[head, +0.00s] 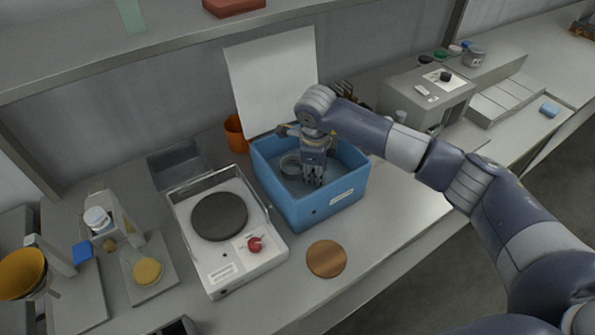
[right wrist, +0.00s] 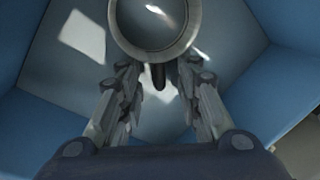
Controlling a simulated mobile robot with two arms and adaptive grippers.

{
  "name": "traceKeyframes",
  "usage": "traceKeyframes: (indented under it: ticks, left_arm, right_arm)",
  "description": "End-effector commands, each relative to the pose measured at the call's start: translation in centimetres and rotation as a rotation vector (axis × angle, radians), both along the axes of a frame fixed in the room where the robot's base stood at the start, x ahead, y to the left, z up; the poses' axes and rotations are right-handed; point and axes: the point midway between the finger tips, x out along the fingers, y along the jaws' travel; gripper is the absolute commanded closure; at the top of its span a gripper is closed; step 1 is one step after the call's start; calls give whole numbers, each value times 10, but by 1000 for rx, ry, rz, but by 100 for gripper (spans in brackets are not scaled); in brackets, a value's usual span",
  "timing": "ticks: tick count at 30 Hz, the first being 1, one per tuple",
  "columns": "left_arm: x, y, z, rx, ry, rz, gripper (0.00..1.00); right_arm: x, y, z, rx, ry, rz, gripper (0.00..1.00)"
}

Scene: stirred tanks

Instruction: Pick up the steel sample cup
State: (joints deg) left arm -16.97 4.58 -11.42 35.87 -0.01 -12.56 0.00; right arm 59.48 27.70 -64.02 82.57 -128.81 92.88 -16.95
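The steel sample cup (head: 290,165) is inside the blue tub (head: 333,208), left of my right gripper (head: 314,180). In the right wrist view the round cup (right wrist: 143,44) is at the top, partly cut off by the frame edge. A short dark handle (right wrist: 158,76) points from it toward my gripper. My right gripper (right wrist: 158,72) is open, with one finger on each side of the handle and a visible gap to each. My right arm reaches down into the tub from the right. My left gripper is not in view.
A white panel (head: 274,80) stands upright behind the tub. A hot plate device (head: 229,262) with a red knob stands to the left. A wooden disc (head: 327,258) lies in front. An orange pot (head: 235,140) stands behind left. A shelf (head: 150,42) runs above. The front right bench is clear.

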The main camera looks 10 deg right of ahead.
Motion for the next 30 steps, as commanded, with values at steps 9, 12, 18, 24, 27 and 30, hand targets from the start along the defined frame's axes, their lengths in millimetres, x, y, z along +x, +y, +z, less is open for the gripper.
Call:
traceKeyframes:
  ticks: [9, 12, 18, 24, 27, 30]
  left_arm:
    - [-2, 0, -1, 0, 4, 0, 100]
    - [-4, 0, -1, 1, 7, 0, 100]
    - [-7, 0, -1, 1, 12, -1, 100]
    - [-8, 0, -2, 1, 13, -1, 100]
    - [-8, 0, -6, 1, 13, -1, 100]
    - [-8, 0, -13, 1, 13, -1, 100]
  right_arm:
    - [0, 0, -2, 0, -1, 0, 87]
    - [0, 0, -2, 0, -1, 0, 100]
    - [1, 0, -1, 0, -1, -1, 100]
    - [1, -1, 1, 0, -2, -1, 100]
    - [2, -1, 10, 0, -5, -1, 100]
    - [2, -1, 28, 0, -8, -1, 100]
